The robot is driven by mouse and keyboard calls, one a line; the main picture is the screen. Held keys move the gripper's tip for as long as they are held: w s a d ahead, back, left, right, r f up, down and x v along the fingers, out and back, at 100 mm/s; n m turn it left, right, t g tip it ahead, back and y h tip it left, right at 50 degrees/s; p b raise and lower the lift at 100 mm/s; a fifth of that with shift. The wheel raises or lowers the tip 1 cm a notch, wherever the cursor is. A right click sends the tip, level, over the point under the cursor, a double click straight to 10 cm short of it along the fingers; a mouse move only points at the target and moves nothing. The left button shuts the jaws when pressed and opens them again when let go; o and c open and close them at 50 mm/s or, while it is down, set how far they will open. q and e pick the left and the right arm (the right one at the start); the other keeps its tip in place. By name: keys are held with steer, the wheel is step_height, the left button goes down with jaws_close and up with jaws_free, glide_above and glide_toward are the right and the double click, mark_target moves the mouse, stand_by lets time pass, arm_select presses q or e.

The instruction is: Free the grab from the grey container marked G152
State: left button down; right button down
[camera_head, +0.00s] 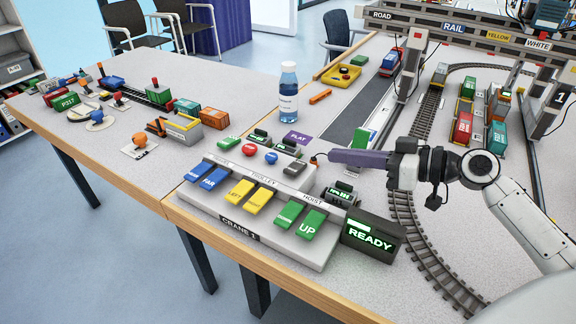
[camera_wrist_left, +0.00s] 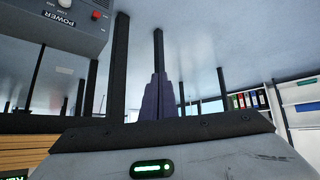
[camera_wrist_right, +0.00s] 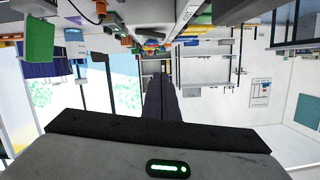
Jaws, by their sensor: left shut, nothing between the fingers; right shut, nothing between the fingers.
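My right gripper (camera_head: 318,157) is shut and empty, its purple fingers pointing left over the right side of the grey CRANE 1 control panel (camera_head: 305,257). The panel has blue, yellow and green rocker keys; a green one reads UP (camera_head: 311,223). Whether the fingertips touch anything there I cannot tell. The right fingers also show together in the right wrist view (camera_wrist_right: 160,85). My left gripper (camera_wrist_left: 157,85) is shut and empty in the left wrist view, and out of the head view. At the far right, crane leg 1 (camera_head: 557,98) stands by the tracks. I cannot make out the G152 marking or the grab.
A READY display (camera_head: 371,237) stands at the panel's right corner. A water bottle (camera_head: 288,92) stands behind the panel. Red (camera_head: 463,128) and green (camera_head: 468,86) containers stand along the tracks. Toy wagons and loose parts occupy the left table (camera_head: 105,160).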

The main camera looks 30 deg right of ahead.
steer(key=p, duration=0.2)
glide_above(295, 168)
steer(key=s, duration=0.2)
step_height(295, 168, down, 2)
steer(key=shift+s+f, duration=0.1)
steer(key=f, duration=0.2)
steer(key=shift+s+a+f, duration=0.1)
steer(key=shift+s+f, duration=0.15)
steer(key=shift+f, duration=0.05)
steer(key=shift+a+f, duration=0.1)
steer(key=shift+f, duration=0.5)
arm_select(q)
steer(key=shift+s+a+r, duration=0.15)
steer(key=shift+s+a, duration=0.05)
steer(key=shift+s, duration=0.2)
steer(key=shift+s+a+r, duration=0.15)
steer(key=shift+s, duration=0.2)
steer(key=shift+s+f, duration=0.1)
steer(key=shift+s, duration=0.05)
